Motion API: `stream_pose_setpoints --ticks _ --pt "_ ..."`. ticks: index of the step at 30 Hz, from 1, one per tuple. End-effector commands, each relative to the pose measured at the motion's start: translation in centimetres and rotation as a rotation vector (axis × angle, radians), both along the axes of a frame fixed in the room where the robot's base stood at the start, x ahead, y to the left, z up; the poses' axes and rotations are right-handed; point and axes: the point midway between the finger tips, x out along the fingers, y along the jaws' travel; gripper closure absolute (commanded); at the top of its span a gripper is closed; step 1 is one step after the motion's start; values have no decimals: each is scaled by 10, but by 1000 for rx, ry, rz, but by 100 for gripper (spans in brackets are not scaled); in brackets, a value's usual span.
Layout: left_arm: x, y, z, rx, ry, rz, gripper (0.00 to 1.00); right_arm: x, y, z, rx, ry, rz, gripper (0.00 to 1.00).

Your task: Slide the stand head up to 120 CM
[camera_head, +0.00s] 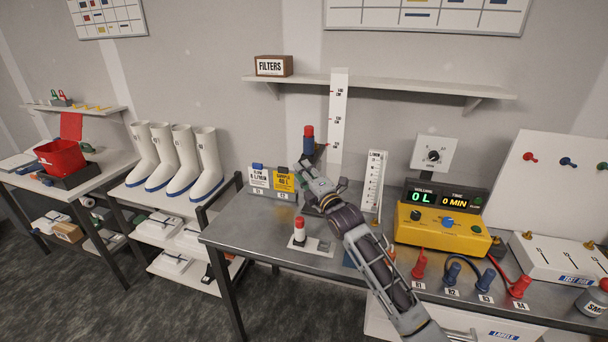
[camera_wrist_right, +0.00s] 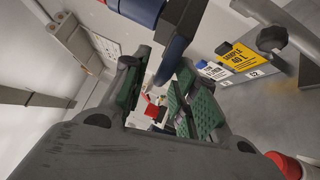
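The stand is a tall white scale board (camera_head: 338,112) with black CM marks, upright at the back of the metal bench. The stand head, with a red-and-blue cylinder (camera_head: 308,140) on a dark arm, sits beside the board's lower part, near the lowest mark in sight. The small marks are hard to read. My left gripper is out of view.
Blue and yellow cards (camera_head: 284,181) stand left of my gripper. A red-and-white cylinder (camera_head: 299,230) stands in front on a plate. A small ruler board (camera_head: 375,182) and yellow console (camera_head: 440,228) stand right. The wall shelf (camera_head: 400,86) runs behind the board.

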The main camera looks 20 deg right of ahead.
Motion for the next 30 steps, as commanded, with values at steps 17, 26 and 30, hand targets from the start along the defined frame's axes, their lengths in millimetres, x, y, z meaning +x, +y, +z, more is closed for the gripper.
stream_pose_setpoints --ticks 17,26,30 --pt "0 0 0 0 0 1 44 -6 0 -4 3 6 2 66" --pt "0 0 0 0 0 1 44 -27 -5 -8 2 7 2 66" --pt "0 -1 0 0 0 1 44 -39 -7 -10 2 7 2 66"
